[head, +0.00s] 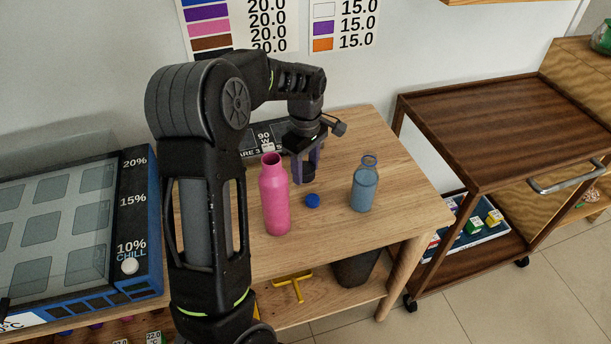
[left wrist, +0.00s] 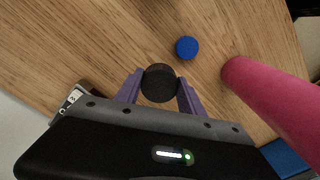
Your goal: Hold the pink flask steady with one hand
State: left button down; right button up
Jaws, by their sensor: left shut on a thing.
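The pink flask (head: 275,200) stands upright on the wooden table, its top open. It also shows at the right of the left wrist view (left wrist: 275,95). My left gripper (head: 306,178) is just behind and to the right of the flask, apart from it. In the left wrist view its purple fingers (left wrist: 159,90) are shut on a round black cap-like piece (left wrist: 159,82). My right gripper is not in view.
A small blue cap (head: 312,201) lies right of the flask. A translucent blue bottle (head: 364,186) stands farther right. A dark sign (head: 255,144) is at the table's back. A brown cart (head: 490,125) stands to the right. The table's front right is clear.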

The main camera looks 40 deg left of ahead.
aim_at(305, 168)
pick_arm(q)
notch_tip(305, 168, down, 3)
jog(key=shift+f, duration=0.15)
jog(key=shift+f, duration=0.15)
jog(key=c, duration=0.7)
grip_release()
jog(key=shift+r, duration=0.3)
notch_tip(305, 168, up, 12)
jog(key=shift+f, duration=0.1)
